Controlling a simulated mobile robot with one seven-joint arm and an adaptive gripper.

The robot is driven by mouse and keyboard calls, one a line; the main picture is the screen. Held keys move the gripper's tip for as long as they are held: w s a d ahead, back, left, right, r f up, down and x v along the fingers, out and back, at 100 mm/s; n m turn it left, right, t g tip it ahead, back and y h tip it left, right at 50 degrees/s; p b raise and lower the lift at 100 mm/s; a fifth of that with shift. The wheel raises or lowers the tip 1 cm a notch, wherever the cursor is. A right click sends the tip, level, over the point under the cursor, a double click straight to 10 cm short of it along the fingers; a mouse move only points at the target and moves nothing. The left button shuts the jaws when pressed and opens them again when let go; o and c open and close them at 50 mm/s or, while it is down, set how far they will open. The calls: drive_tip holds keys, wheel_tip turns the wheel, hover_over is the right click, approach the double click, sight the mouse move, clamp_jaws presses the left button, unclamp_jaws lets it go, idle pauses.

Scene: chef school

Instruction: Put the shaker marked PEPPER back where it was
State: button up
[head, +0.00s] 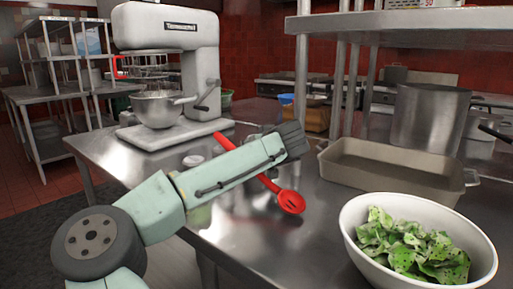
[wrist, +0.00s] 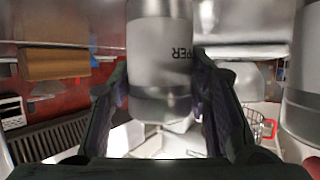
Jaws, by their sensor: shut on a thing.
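The shaker marked PEPPER (wrist: 160,60) is a grey metal cylinder in the wrist view, with its lettering upside down in the picture. My gripper (wrist: 160,85) is shut on it, one finger on each side. In the head view my gripper (head: 292,141) is above the steel counter (head: 250,235), and the arm hides most or all of the shaker. Whether the shaker touches the counter cannot be told.
A red slotted spoon (head: 290,202) lies below my arm. A white bowl of greens (head: 350,225), a baking pan (head: 390,167) and a large pot (head: 425,118) are to the right. A stand mixer (head: 165,30) stands behind left. Another grey cylinder (wrist: 304,85) shows at the wrist view's right edge.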

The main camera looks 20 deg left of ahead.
drive_tip(key=shift+f, duration=0.15)
drive_tip(key=o, duration=1.3)
drive_tip(key=shift+r, duration=0.35)
drive_tip(key=b+v, duration=0.2)
drive_tip(key=v, duration=1)
drive_tip(key=shift+f+b, duration=0.25)
drive_tip(key=shift+b, duration=0.05)
drive_tip(key=shift+d, duration=0.15)
